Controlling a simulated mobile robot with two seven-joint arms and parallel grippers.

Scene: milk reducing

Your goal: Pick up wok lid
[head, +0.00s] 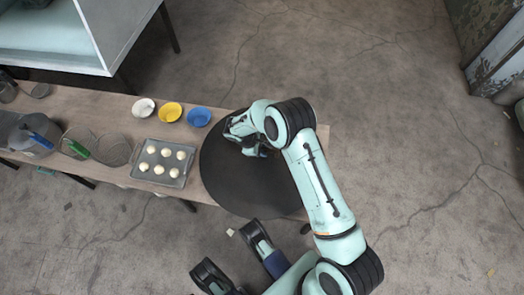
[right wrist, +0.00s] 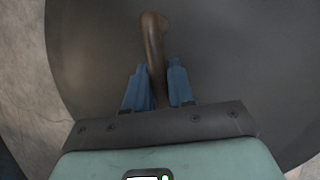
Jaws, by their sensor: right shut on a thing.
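The wok lid (head: 240,190) is a large dark round disc over the right end of the wooden table. In the right wrist view the lid (right wrist: 240,50) fills most of the picture, with a brown curved handle (right wrist: 153,35) rising from it. My right gripper (head: 258,150) is over the lid's upper part in the head view. Its blue fingers in the right wrist view (right wrist: 158,85) are shut on the handle, one on each side. My left gripper is not clearly in view. I cannot tell whether the lid touches the table.
On the wooden table (head: 108,108) are a tray (head: 140,180) of several pale round pieces, a white bowl (head: 143,108), a yellow bowl (head: 171,112) and a blue bowl (head: 199,117). Bare floor surrounds the table's right end.

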